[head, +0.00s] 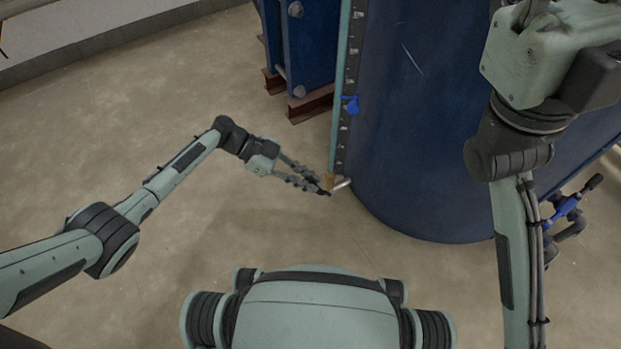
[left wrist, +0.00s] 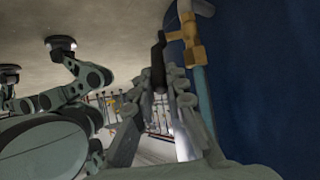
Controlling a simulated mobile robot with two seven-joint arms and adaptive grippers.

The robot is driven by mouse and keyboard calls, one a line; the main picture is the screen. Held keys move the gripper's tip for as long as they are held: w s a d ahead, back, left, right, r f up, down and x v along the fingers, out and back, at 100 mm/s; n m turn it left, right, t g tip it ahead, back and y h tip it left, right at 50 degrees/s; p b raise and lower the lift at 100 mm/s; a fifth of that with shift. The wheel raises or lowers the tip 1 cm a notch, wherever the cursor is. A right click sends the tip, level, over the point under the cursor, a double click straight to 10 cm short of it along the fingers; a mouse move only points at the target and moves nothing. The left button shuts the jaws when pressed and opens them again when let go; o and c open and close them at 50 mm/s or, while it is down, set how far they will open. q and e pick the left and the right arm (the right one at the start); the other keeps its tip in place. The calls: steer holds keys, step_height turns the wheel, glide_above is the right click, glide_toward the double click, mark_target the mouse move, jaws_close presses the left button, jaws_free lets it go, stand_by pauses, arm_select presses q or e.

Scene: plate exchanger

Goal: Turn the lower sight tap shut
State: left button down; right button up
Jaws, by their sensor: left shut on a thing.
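The lower sight tap (head: 330,180) is a small brass fitting at the bottom of the sight gauge (head: 346,90), beside the blue tank. In the left wrist view the brass tap body (left wrist: 193,45) shows near the top, with its black lever (left wrist: 158,62) standing apart to its left. My left gripper (head: 320,188) reaches in from the left, with its fingertips at the tap. In the left wrist view its fingers (left wrist: 158,88) are closed around the end of the black lever. The fingers hide the lever's end. My right gripper is out of view.
The big blue tank (head: 430,130) stands right behind the tap. A blue valve (head: 565,205) is at the lower right. The floor (head: 130,130) left of the tap is clear.

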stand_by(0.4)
arm_select(q)
steer(key=c, duration=1.5)
jaws_free()
steer(key=shift+c, duration=0.2)
steer(key=shift+a, duration=0.1)
steer(key=v, duration=1.2)
steer(key=shift+c, duration=0.3)
